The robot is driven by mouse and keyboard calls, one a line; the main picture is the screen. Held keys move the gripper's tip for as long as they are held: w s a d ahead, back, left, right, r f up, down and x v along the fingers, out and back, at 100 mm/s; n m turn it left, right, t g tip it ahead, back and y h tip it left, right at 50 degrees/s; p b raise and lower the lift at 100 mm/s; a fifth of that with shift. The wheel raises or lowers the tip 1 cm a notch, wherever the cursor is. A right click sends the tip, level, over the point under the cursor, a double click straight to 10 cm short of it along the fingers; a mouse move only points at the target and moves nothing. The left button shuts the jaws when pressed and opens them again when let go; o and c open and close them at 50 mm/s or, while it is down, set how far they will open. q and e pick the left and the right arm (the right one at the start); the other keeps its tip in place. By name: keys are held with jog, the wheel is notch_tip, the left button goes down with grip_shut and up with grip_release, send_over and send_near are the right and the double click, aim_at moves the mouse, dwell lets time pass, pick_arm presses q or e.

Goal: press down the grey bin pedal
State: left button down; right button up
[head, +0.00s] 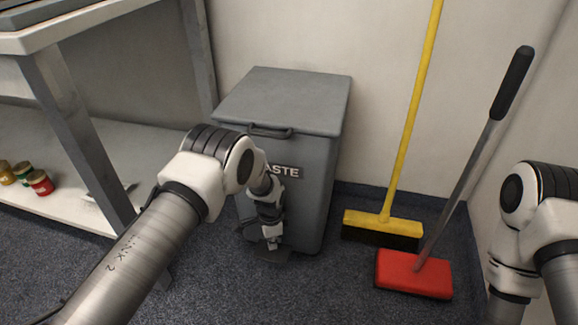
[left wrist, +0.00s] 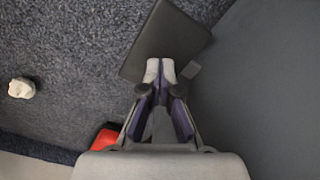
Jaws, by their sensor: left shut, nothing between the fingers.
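The grey bin (head: 325,165) stands against the wall with its lid (head: 285,95) down. Its dark flat pedal (head: 268,256) sticks out at the foot of the front, partly hidden behind my left gripper. My left gripper (head: 273,243) points down over the pedal and is shut and empty. In the left wrist view the closed fingertips (left wrist: 160,68) overlap the near part of the pedal plate (left wrist: 165,38). I cannot tell whether they touch it. My right arm shows at the right edge of the head view, but its gripper is out of view.
A yellow broom (head: 385,222) and a red long-handled tool (head: 414,274) stand right of the bin. A metal shelf (head: 70,120) with several small jars (head: 40,182) is on the left. A pale lump (left wrist: 21,88) lies on the carpet.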

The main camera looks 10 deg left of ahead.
aim_at(273, 251)
pick_arm(q)
jog(key=shift+f, duration=0.1)
jog(key=shift+f+b, duration=1.1)
jog(key=shift+f, duration=0.35)
jog(key=shift+f+b, duration=1.25)
jog(key=shift+f, duration=0.7)
jog(key=shift+r, duration=0.1)
notch_tip(273, 251, up, 9)
jog(key=p, duration=0.8)
